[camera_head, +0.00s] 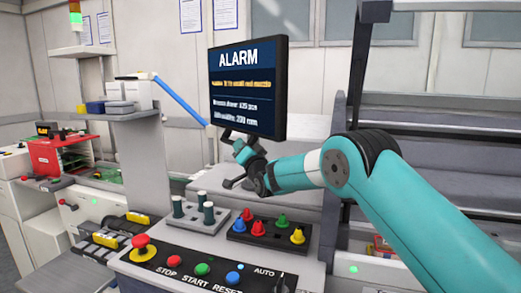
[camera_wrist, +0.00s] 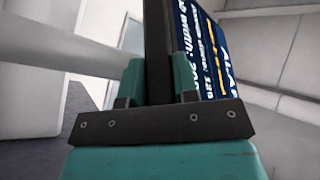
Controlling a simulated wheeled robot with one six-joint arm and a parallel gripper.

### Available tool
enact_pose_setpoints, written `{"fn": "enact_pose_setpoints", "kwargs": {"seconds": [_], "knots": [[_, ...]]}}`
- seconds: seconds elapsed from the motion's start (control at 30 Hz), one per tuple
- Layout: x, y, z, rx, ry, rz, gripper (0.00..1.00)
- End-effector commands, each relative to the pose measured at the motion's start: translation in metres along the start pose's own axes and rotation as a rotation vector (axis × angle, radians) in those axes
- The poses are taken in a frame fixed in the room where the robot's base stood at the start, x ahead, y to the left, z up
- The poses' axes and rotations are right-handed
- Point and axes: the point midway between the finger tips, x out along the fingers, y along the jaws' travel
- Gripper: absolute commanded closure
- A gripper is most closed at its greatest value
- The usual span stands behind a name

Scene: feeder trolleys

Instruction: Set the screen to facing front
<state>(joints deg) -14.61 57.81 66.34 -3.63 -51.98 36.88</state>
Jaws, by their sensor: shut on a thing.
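The screen (camera_head: 247,88) is a dark flat monitor showing an ALARM page, upright above the control panel. In the head view its lit face is toward the camera, turned slightly to the left, and its right side edge shows. My gripper (camera_head: 228,138) is at the screen's lower left edge. In the wrist view my gripper (camera_wrist: 158,80) is shut on the dark edge of the screen (camera_wrist: 158,45), one teal finger on each side. Part of the lit face (camera_wrist: 205,60) shows to the right there. The screen's mount is not clearly visible.
Below are a control panel (camera_head: 190,272) with a red emergency knob (camera_head: 141,247), coloured cones in a black tray (camera_head: 240,237) and grey posts (camera_head: 208,213). A blue bar (camera_head: 180,98) runs from the left shelf (camera_head: 110,112) toward the screen. Grey shelving stands behind my arm.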

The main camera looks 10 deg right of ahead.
Motion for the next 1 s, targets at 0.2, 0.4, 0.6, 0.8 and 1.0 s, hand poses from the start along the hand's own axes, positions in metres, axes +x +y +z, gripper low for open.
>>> {"fn": "enact_pose_setpoints", "kwargs": {"seconds": [0.2,0.4,0.6,0.8,1.0], "knots": [[0.0010,-0.0073,0.0065,0.007,-0.019,-0.020,1.00],[0.0011,-0.0075,0.0064,0.008,-0.019,-0.020,1.00],[0.0010,-0.0071,0.0059,0.008,-0.018,-0.020,0.47],[0.0007,-0.0056,0.0046,0.008,-0.016,-0.018,0.47],[-0.0052,-0.0046,0.0045,0.007,-0.015,-0.018,0.47]]}}
